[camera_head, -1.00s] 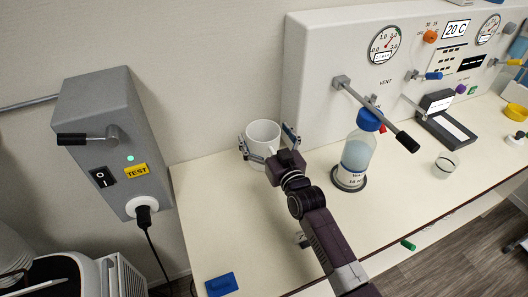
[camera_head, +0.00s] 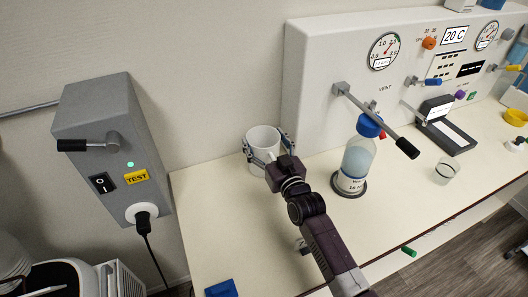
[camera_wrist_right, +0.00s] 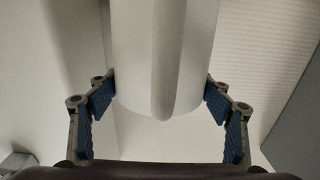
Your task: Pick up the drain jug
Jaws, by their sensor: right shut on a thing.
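The drain jug is a white open-topped cup (camera_head: 262,137) standing at the left end of the counter, close to the back wall. My right gripper (camera_head: 266,146) reaches it from the front, with one finger on each side of its body. In the right wrist view the jug (camera_wrist_right: 190,60) fills the space between the blue pads of the gripper (camera_wrist_right: 160,98), and both pads touch its sides. A vertical ridge, perhaps its handle, faces the wrist camera. I cannot tell whether its base is clear of the counter. My left gripper is not in view.
A bottle with a blue cap (camera_head: 356,160) stands on a dark round base right of the jug, under a long lever (camera_head: 378,120). A clear beaker (camera_head: 446,168) is farther right. A grey switch box (camera_head: 112,150) hangs on the left wall. The front-left counter is mostly clear.

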